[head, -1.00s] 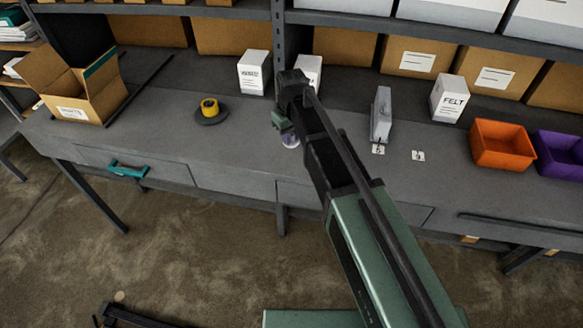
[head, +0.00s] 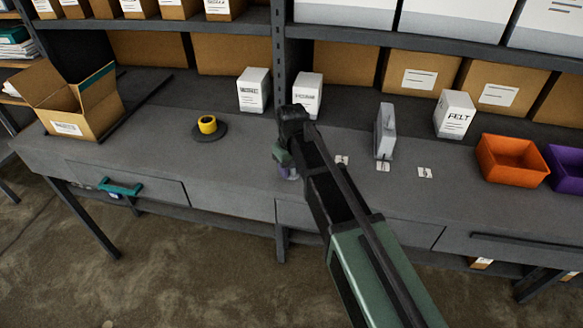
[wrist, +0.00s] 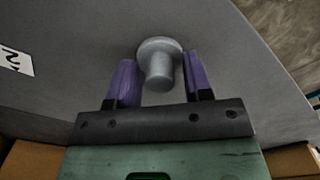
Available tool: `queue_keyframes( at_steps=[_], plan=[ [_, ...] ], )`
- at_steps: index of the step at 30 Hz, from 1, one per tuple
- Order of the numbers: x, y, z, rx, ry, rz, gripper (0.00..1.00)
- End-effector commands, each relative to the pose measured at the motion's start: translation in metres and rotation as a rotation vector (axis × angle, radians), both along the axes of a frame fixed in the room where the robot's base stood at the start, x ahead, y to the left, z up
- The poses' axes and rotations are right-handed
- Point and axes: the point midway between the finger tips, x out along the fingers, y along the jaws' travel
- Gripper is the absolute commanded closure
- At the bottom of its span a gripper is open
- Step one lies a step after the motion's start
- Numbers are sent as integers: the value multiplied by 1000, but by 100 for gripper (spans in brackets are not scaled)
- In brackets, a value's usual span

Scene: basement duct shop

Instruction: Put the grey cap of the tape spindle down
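The grey cap (wrist: 159,68), a round flange with a thick knob, shows at the middle of the wrist view, its knob pointing back towards my palm. My gripper (wrist: 161,68) has a purple finger on each side of it, with a clear gap between each finger and the knob. The fingertips lie close to the flange rim; whether they touch it I cannot tell. In the head view my gripper (head: 287,172) is low over the front of the grey bench (head: 235,180), and the cap is mostly hidden there. The tape spindle (head: 208,128) with a yellow roll stands to its left.
Number cards (head: 425,172) and a grey upright block (head: 385,132) are to the right. White boxes (head: 253,92) stand behind, with an orange bin (head: 511,158) at far right. An open carton (head: 70,110) is at left. The bench edge is close by.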

Motion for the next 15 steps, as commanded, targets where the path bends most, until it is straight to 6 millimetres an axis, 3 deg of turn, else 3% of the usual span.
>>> queue_keyframes(
  at_steps=[10, 15],
  plan=[
    [0, 0, 4, 0, 0, 0, 48],
    [0, 0, 30, 0, 0, 0, 48]
  ],
)
